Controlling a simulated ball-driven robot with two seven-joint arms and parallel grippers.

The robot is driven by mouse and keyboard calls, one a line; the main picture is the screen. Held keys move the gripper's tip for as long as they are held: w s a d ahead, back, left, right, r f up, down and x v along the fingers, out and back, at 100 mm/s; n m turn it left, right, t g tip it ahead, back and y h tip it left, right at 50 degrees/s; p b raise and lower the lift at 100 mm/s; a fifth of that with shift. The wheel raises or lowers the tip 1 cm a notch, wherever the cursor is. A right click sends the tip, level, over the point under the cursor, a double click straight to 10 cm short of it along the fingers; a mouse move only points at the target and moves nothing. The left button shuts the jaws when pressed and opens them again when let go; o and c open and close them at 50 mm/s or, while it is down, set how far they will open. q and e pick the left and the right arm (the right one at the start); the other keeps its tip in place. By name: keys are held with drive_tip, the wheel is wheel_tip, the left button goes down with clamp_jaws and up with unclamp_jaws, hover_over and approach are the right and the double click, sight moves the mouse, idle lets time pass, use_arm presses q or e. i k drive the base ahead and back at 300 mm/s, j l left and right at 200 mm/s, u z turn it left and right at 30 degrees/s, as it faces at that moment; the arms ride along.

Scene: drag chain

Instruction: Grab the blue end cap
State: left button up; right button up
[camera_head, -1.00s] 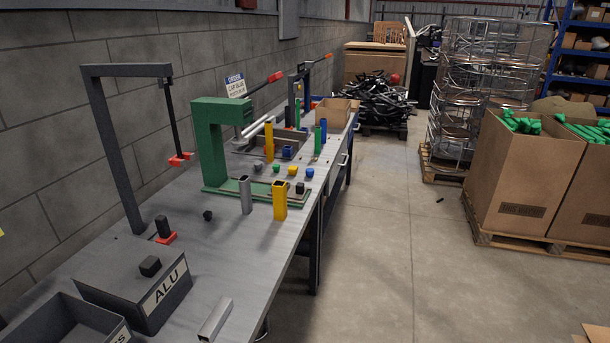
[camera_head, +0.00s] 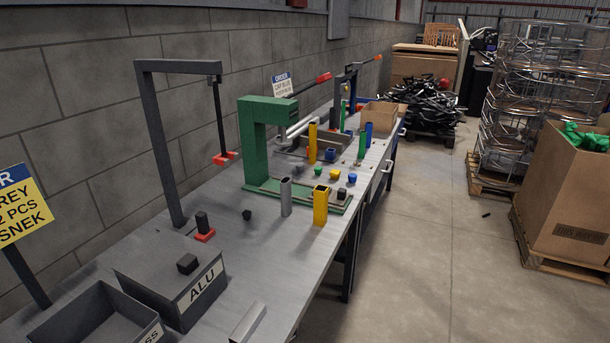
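A small blue cap-like piece (camera_head: 352,178) lies on the workbench, at the right end of a row of small coloured caps. A larger blue block-like piece (camera_head: 331,154) sits a little farther back; I cannot tell whether it is also an end cap. A yellow cap (camera_head: 335,174) and a green cap (camera_head: 318,170) lie left of the small blue one. A black cap (camera_head: 341,193) is just in front of it, on the green press base. Neither of my grippers is in view.
The green press (camera_head: 252,142) and upright yellow tube (camera_head: 320,205) and grey tube (camera_head: 286,196) stand near the caps. A dark-framed lever tool (camera_head: 152,130) and the ALU box (camera_head: 172,283) are on the nearer bench. Open floor (camera_head: 430,240) lies right of the bench.

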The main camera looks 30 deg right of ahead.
sight(352, 177)
drive_tip(key=i+l+u, duration=0.15)
drive_tip(key=l+u, duration=0.2)
drive_tip(key=l, duration=0.25)
drive_tip(key=l+u, duration=0.35)
drive_tip(key=l, duration=0.25)
drive_tip(key=l+u, duration=0.35)
drive_tip(key=l, duration=0.3)
drive_tip(key=i, duration=0.05)
